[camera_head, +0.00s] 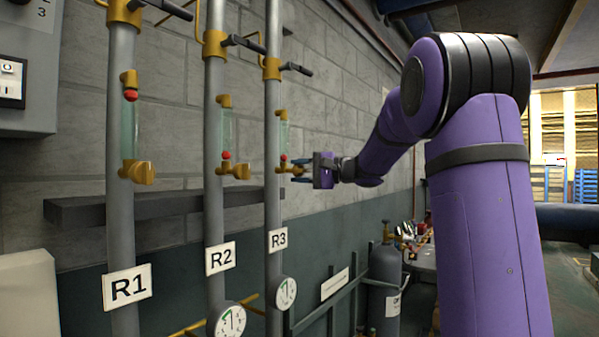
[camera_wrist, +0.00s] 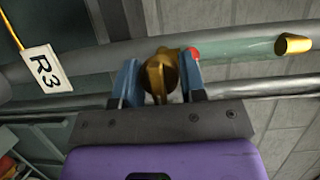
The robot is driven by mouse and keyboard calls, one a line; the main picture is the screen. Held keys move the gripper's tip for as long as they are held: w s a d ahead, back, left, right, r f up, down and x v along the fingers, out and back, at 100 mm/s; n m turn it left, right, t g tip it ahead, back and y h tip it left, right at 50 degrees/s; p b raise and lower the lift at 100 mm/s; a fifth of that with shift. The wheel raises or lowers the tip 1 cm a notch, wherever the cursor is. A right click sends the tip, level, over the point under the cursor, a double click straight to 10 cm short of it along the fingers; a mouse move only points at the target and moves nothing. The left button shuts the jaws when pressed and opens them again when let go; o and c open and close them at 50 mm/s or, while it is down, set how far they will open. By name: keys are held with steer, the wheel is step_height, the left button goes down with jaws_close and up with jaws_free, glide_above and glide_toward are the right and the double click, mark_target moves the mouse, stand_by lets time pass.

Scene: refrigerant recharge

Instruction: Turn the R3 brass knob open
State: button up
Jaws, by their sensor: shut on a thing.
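The R3 brass knob (camera_wrist: 160,74) sits at the lower end of a glass sight tube (camera_wrist: 240,50) on the R3 pipe. In the wrist view my gripper (camera_wrist: 162,85) has its two blue fingers on either side of the knob and is shut on it. In the head view my gripper (camera_head: 300,170) is at the R3 pipe (camera_head: 273,200), and its fingers mostly hide the knob. A red ball (camera_head: 283,157) shows at the bottom of the R3 tube. The R3 label (camera_head: 278,240) is below the knob; it also shows in the wrist view (camera_wrist: 46,70).
The R2 pipe (camera_head: 213,190) and R1 pipe (camera_head: 121,220) stand to the left with similar brass knobs. A dark shelf (camera_head: 75,209) runs behind the pipes. A round gauge (camera_head: 286,292) is below the R3 label. A grey cylinder (camera_head: 384,275) stands at lower right.

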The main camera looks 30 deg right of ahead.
stand_by(0.4)
steer(key=shift+m, duration=0.3)
steer(key=o, duration=0.9)
steer(key=shift+d, duration=0.1)
steer(key=v, duration=1)
steer(key=shift+s+d, duration=0.25)
steer(key=shift+s, duration=0.05)
